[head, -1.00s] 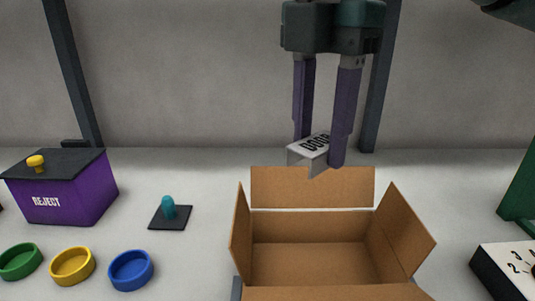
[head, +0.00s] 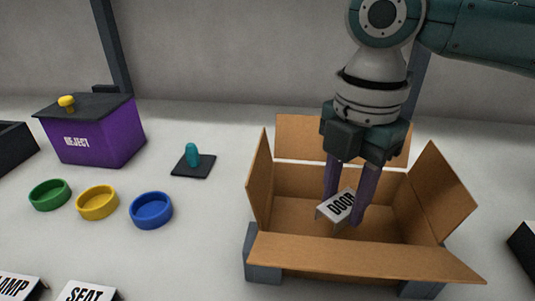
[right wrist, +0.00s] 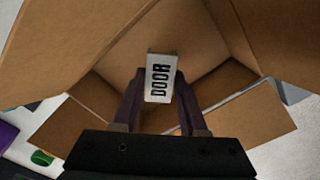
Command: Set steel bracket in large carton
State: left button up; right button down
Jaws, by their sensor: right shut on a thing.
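The steel bracket (head: 337,206) is a small bent grey piece with a white face lettered DOOR. My right gripper (head: 346,208) points down and is shut on it. The large carton (head: 350,252) is brown and open, with its flaps folded outward. The bracket is over the carton's opening; I cannot tell how far it is above the carton's floor. In the right wrist view the bracket (right wrist: 161,78) is between the fingertips, with carton walls (right wrist: 85,55) around it. The fingers hide part of the carton's inside. My left gripper is not in view.
A purple REJECT box (head: 95,135) with a yellow knob stands at the left. Green (head: 49,194), yellow (head: 97,202) and blue (head: 151,210) round dishes lie left of the carton. A teal peg (head: 192,155) stands on a dark pad. SEAT (head: 88,292) and LAMP labels show at the lower left.

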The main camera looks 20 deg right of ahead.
aim_at(344, 203)
notch_tip(344, 203, down, 3)
jog(key=shift+f+b, duration=0.1)
jog(key=shift+b, duration=0.25)
jog(key=shift+f, duration=0.2)
jog(key=shift+f, duration=0.2)
jog(key=shift+c, duration=2.2)
grip_release()
